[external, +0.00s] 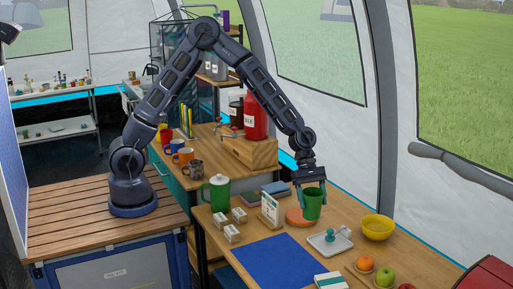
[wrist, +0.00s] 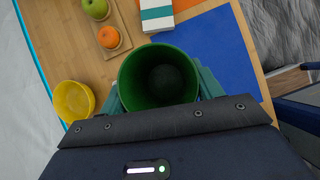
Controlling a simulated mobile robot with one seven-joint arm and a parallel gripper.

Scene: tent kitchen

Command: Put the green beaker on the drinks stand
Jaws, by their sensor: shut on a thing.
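A yellow bowl (external: 377,227) is right of the beaker, also in the wrist view (wrist: 74,100). A white tray (external: 330,241) lies in front. A card holder (external: 270,208), green lidded jug (external: 219,192) and several mugs are left. A blue mat (external: 278,262) covers the table front.

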